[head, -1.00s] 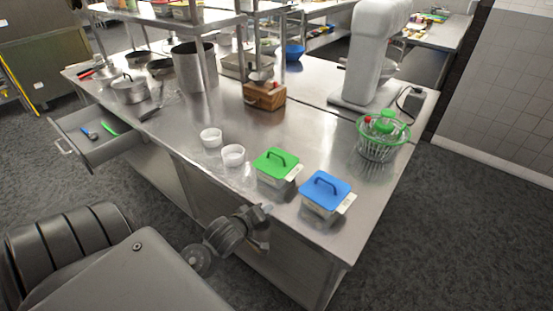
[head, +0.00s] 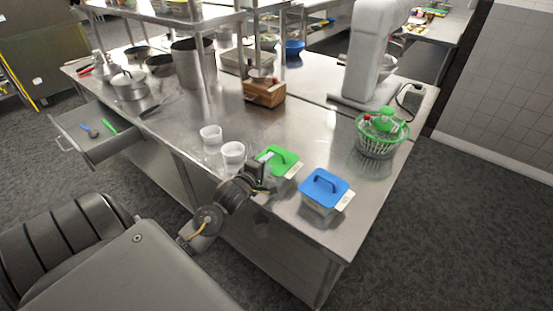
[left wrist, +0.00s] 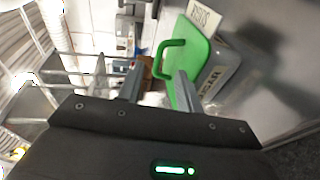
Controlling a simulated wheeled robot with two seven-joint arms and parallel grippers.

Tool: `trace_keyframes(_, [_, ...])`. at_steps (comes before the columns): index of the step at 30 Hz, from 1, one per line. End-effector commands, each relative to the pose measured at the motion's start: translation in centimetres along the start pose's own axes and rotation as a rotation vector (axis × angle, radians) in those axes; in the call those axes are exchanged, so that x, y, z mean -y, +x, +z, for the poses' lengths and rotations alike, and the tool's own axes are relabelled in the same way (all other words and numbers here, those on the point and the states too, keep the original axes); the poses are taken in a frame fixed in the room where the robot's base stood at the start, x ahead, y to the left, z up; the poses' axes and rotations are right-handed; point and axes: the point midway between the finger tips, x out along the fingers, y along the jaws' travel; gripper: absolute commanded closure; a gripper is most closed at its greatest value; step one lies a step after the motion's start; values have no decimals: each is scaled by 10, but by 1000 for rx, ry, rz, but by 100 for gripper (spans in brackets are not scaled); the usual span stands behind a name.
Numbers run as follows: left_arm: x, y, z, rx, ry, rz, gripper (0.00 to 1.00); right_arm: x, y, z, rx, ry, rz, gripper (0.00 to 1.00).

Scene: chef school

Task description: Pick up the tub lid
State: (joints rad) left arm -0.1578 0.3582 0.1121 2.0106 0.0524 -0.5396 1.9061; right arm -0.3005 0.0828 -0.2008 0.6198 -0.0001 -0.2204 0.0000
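Two tubs stand near the counter's front edge. One has a green lid (head: 283,158) with a raised loop handle; the other has a blue lid (head: 325,187) with a similar handle. My left gripper (head: 265,170) is at the left side of the green lid in the head view. In the left wrist view, its two fingers (left wrist: 160,78) are apart with nothing held between them. The green lid (left wrist: 187,55) and its handle (left wrist: 170,48) lie just ahead, toward the right finger, which overlaps the lid. I cannot tell if they touch. My right gripper is not in view.
Two white cups (head: 233,151) stand just behind and left of my left gripper. An open drawer (head: 97,135) juts out at the left. The counter right of the blue-lidded tub is clear.

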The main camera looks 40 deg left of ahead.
Motion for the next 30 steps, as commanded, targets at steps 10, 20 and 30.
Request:
trace_keyframes(10, [-4,17,-3,-1,2,0,64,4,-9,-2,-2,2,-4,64])
trace_keyframes(20, [-2,57,-8,0,1,0,64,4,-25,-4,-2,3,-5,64])
trace_keyframes(30, [-1,59,-8,0,1,0,72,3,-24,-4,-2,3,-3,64])
